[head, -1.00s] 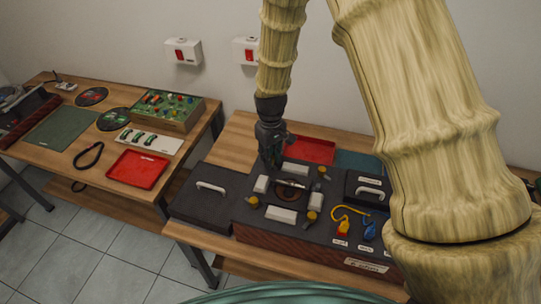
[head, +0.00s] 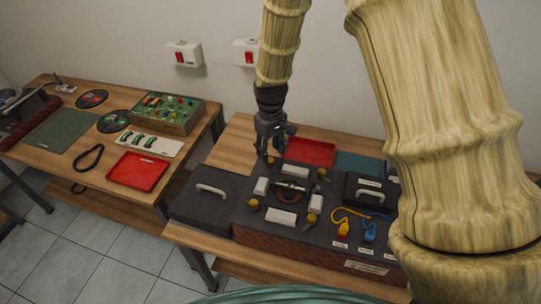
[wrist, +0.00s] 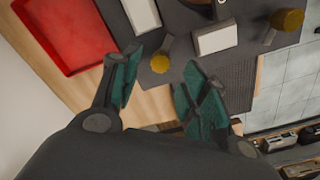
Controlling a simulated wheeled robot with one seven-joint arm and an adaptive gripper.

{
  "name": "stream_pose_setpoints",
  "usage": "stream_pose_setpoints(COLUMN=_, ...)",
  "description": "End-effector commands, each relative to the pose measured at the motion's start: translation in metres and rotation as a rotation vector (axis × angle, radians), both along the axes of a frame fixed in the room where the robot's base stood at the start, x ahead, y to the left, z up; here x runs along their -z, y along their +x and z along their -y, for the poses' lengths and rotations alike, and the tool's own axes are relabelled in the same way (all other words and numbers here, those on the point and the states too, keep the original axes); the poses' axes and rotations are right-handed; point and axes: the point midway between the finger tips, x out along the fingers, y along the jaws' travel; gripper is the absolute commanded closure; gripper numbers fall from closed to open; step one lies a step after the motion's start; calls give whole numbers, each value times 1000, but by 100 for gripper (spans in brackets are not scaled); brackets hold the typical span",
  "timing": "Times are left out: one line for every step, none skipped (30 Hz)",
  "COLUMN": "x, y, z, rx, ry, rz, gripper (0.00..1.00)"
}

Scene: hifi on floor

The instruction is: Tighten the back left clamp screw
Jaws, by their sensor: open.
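The back left clamp screw, with a round yellow knob (head: 270,161), sits at the back left corner of the dark hi-fi unit (head: 232,215). In the wrist view this yellow knob (wrist: 160,63) shows between the two fingertips. My gripper (head: 271,150) is open just above it, its green-padded fingers spread either side of the knob in the wrist view (wrist: 158,72). No contact with the knob is visible. Other yellow knobs stand at the back right (head: 322,173), front left (head: 253,204) and front right (head: 310,217).
Pale blocks (head: 280,217) surround a round opening in the unit's top. A red tray (head: 310,152) lies behind it. A black lid with a handle (head: 205,195) is at left. Yellow and blue cables (head: 342,229) lie at front right. A second table stands at left.

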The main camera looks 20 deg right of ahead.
Motion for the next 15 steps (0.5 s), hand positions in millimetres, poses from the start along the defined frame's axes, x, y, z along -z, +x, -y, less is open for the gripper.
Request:
stream_pose_setpoints(x=-10, y=1, z=0, rx=0, ry=0, rz=3, gripper=56)
stream_pose_setpoints(x=-15, y=0, z=0, rx=0, ry=1, rz=2, gripper=56)
stream_pose_setpoints(x=-22, y=1, z=0, rx=0, ry=1, rz=3, gripper=56)
stream_pose_setpoints(x=-27, y=1, z=0, rx=0, ry=0, rz=4, gripper=56)
stream_pose_setpoints(x=-31, y=1, z=0, rx=0, ry=1, rz=3, gripper=56)
stream_pose_setpoints(x=-38, y=0, z=0, rx=0, ry=1, rz=3, gripper=56)
stream_pose_setpoints(x=-43, y=1, z=0, rx=0, ry=1, rz=3, gripper=56)
stream_pose_setpoints(x=-47, y=1, z=0, rx=0, ry=0, rz=3, gripper=56)
stream_pose_setpoints(x=-52, y=1, z=0, rx=-1, ry=0, rz=3, gripper=56)
stream_pose_setpoints(x=-57, y=1, z=0, rx=0, ry=0, rz=2, gripper=56)
stream_pose_setpoints(x=-60, y=1, z=0, rx=0, ry=0, rz=3, gripper=56)
stream_pose_setpoints(x=-65, y=1, z=0, rx=0, ry=0, rz=3, gripper=56)
stream_pose_setpoints(x=-67, y=1, z=0, rx=0, ry=0, rz=2, gripper=56)
stream_pose_setpoints(x=-70, y=1, z=0, rx=0, ry=1, rz=2, gripper=56)
stream_pose_setpoints(x=-73, y=1, z=0, rx=0, ry=1, rz=2, gripper=56)
